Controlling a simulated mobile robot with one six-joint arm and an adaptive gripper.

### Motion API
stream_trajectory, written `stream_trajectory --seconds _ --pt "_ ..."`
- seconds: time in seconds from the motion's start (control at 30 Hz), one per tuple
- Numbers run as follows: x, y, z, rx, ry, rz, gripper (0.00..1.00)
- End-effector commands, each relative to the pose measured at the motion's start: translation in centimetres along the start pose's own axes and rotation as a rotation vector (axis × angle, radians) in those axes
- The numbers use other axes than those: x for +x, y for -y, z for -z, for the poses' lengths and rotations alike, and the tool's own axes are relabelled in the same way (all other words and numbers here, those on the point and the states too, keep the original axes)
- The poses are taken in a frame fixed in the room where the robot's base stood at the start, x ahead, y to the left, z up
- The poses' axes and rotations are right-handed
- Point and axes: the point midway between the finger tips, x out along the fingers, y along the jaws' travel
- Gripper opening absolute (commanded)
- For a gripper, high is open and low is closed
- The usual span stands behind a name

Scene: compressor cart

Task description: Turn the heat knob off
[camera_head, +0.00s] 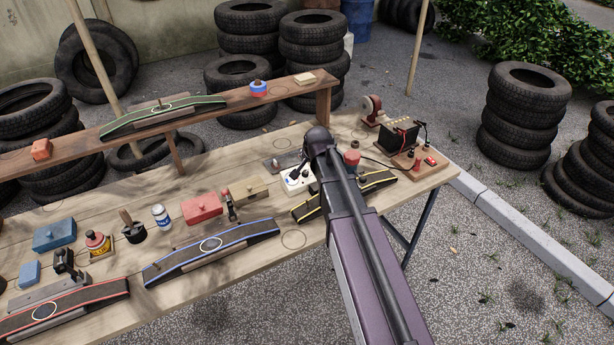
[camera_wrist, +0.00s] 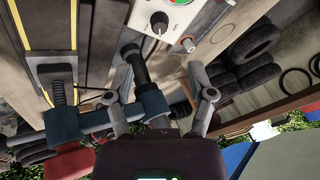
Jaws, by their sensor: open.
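The heat knob (camera_wrist: 159,20) looks like the black round dial with a pale pointer mark on a white panel (camera_wrist: 190,22), at the top of the wrist view. In the head view a white unit (camera_head: 297,181) with dark parts on top stands on the bench; my arm partly covers that area. My gripper (camera_wrist: 162,76) is open in the wrist view, its two fingers apart below the knob, with no finger touching it. In the head view my gripper is hidden by my arm.
A dark post with a blue collar (camera_wrist: 150,102) shows between my fingers. The yellow-edged ramp (camera_head: 306,208) lies close to the white unit. A battery board (camera_head: 405,152) and a red-capped item (camera_head: 352,157) stand to the right. A raised shelf (camera_head: 60,155) runs behind.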

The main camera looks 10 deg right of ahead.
Motion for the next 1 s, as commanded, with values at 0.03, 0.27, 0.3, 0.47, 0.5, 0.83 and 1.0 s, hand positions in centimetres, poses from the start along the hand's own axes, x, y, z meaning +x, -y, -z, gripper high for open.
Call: stream_trajectory --seconds 0.03,0.27,0.3,0.47,0.5,0.83,1.0 --pt "0.9 -0.1 -0.1 0.0 0.0 0.0 0.7" --pt "2.9 0.0 -0.1 0.0 0.0 0.0 0.7" --pt "3.3 0.0 -0.1 -0.001 0.0 0.0 0.7" --pt "4.7 0.0 -0.1 -0.001 0.0 0.0 0.7" --pt "5.0 0.0 -0.1 -0.001 0.0 0.0 0.7" --pt "7.9 0.0 -0.1 -0.001 0.0 0.0 0.7" --pt "9.0 0.1 -0.1 -0.001 0.001 0.001 0.7"
